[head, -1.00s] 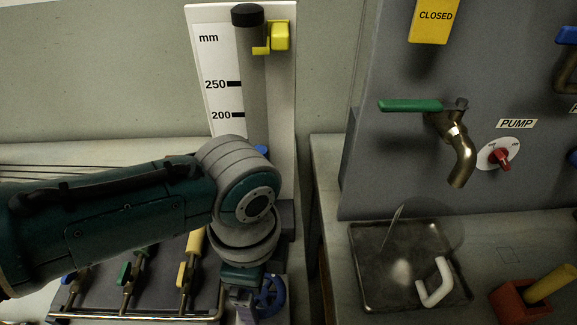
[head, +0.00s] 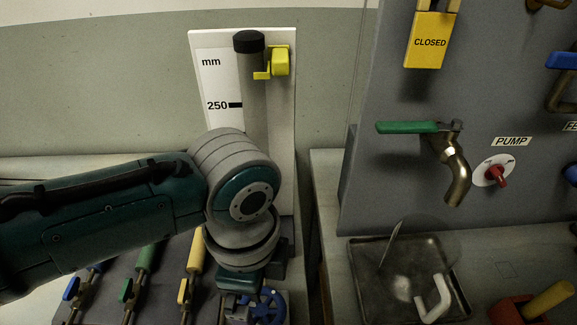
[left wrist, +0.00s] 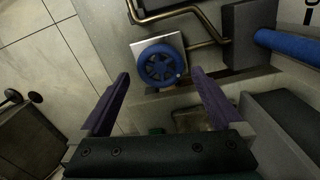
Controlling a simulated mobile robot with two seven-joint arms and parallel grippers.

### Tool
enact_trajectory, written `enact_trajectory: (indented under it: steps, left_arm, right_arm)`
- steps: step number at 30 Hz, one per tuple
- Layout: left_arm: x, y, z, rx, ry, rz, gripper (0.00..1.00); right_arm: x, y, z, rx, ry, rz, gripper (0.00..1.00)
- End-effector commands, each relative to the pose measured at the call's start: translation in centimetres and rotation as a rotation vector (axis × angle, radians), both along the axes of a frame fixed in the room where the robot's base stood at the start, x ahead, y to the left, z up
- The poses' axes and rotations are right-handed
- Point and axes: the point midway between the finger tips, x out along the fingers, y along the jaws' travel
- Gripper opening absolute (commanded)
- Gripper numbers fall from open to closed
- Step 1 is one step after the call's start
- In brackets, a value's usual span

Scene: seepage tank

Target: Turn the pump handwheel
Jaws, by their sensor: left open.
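The blue spoked handwheel (head: 268,306) shows at the bottom of the head view, just right of my left gripper, partly cut off by the frame edge. In the left wrist view the handwheel (left wrist: 160,65) sits on a pale square plate, beyond and between my fingertips. My left gripper (left wrist: 161,88) is open, with its two purple fingers apart and nothing between them. In the head view the arm comes in from the left and hides part of the gauge board. A red knob (head: 498,176) under the PUMP label (head: 511,141) is on the grey panel at right. My right gripper is not in view.
A metal tray (head: 362,290) with a white handle-shaped piece (head: 434,300) lies below the green-handled tap (head: 405,127). Valves with blue, green and yellow handles stand left of the wheel. Brass pipes (left wrist: 200,14) run close beside the wheel.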

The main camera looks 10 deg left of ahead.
Motion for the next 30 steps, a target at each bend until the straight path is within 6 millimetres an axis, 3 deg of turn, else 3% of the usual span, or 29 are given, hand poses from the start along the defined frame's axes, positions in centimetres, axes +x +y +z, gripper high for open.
enact_trajectory:
  steps: [1, 6, 11, 26, 30]
  left_arm:
    - [0.1, 0.0, 1.4, -0.003, -0.003, 0.0, 1.0]
    - [0.1, 0.0, 4.6, -0.001, -0.004, 0.0, 1.0]
    - [0.1, 0.0, 6.3, -0.001, -0.001, 0.0, 1.0]
    - [0.0, 0.0, 6.7, 0.0, 0.0, 0.001, 1.0]
    - [-0.8, -0.8, 6.6, -0.032, -0.003, 0.031, 1.0]
  right_arm:
    - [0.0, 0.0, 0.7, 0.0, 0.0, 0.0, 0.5]
    - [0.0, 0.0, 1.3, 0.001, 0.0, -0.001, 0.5]
    - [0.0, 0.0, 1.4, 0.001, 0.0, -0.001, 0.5]
    - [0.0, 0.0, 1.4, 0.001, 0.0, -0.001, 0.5]
    - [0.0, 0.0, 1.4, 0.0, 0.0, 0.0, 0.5]
